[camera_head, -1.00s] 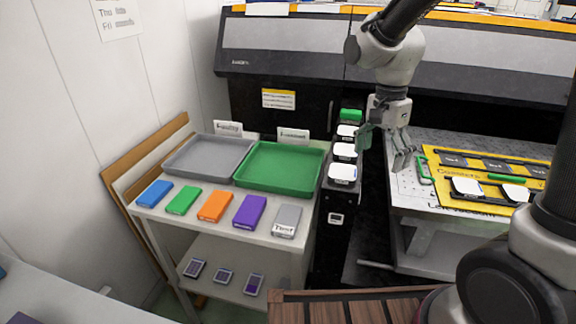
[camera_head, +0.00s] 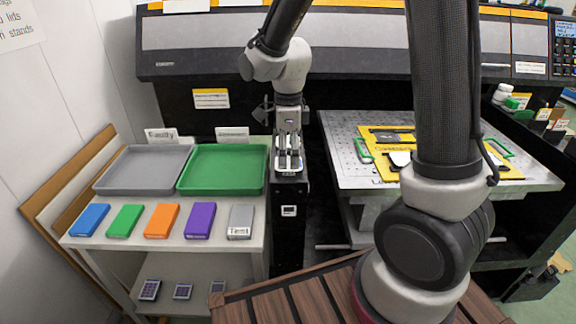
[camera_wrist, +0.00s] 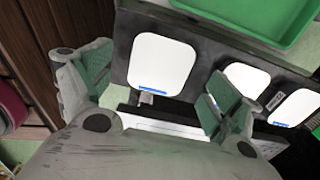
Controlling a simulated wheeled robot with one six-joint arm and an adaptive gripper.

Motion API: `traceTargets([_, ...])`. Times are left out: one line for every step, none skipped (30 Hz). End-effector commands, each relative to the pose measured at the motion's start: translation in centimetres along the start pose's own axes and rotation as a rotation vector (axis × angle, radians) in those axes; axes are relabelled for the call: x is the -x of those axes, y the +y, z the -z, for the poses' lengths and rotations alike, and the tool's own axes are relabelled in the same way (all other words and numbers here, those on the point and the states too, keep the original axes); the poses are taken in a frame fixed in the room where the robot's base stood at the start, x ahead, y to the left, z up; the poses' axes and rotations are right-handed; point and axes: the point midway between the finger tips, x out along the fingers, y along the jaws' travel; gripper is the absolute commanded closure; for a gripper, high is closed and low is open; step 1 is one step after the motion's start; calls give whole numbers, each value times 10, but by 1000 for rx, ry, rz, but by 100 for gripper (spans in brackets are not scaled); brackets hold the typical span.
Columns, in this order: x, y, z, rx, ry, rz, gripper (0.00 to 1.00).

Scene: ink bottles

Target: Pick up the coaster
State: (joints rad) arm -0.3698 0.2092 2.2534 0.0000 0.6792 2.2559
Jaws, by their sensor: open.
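Three white rounded-square pieces lie in a row on the black cabinet in the wrist view. They look like coasters, but I cannot be sure. The nearest white piece (camera_wrist: 163,62) has a blue strip along one edge and lies below and between my gripper's fingers. A second white piece (camera_wrist: 245,78) is beside the right finger. The third white piece (camera_wrist: 294,107) is further right. My gripper (camera_wrist: 155,85) is open and empty, with green finger pads. In the head view my gripper (camera_head: 288,160) points down over the cabinet (camera_head: 288,225) and hides most of its top.
A green tray (camera_head: 226,191) and a grey tray (camera_head: 145,189) are on the cart to the left, with several coloured boxes in front. A metal table (camera_head: 345,175) with a yellow board (camera_head: 382,171) is to the right. A large dark machine stands behind.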

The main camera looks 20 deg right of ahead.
Motion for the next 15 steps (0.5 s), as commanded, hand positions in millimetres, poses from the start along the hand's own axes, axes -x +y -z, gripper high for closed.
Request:
traceTargets([-8,1,1,0,3,-4,9])
traceTargets([-12,0,0,0,2,-2,9])
traceTargets([-16,0,0,0,2,-2,9])
traceTargets([-19,0,0,1,1,-1,9])
traceTargets([-21,0,0,1,1,-1,9])
traceTargets([-22,0,0,1,0,0,9])
traceTargets([-23,0,0,1,0,0,9])
traceTargets([-23,0,0,1,0,0,9])
traceTargets([-22,0,0,1,0,0,9])
traceTargets([-22,0,0,1,0,0,9])
traceTargets([-22,0,0,1,0,0,9])
traceTargets([-22,0,0,1,0,0,9])
traceTargets([-22,0,0,1,0,0,14])
traceTargets([-22,0,0,1,0,0,20])
traceTargets([-22,0,0,1,0,0,27])
